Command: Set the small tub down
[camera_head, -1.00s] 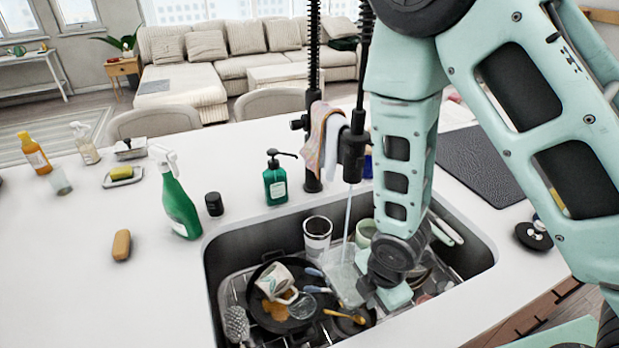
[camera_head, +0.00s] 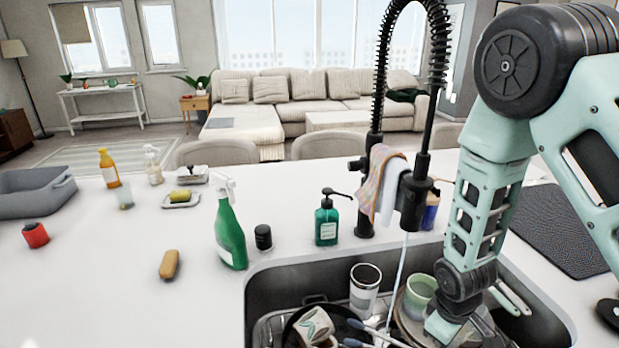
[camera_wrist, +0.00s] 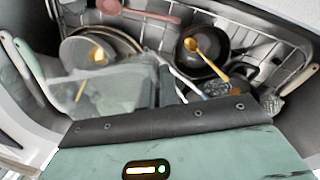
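The small tub (camera_wrist: 110,92) looks like a clear, see-through container in the wrist view. It lies against the grey finger (camera_wrist: 166,84) of my gripper and appears to be held there, over the dishes in the sink. Part of the grip is hidden by the gripper body. In the head view my gripper (camera_head: 443,327) reaches down into the sink (camera_head: 540,318) at its right side, and its fingertips are cut off by the lower picture edge. I cannot make out the tub in the head view.
The black faucet (camera_head: 375,150) stands behind with water running. A grey basin (camera_head: 35,197) sits far left; the counter (camera_head: 120,285) has free room.

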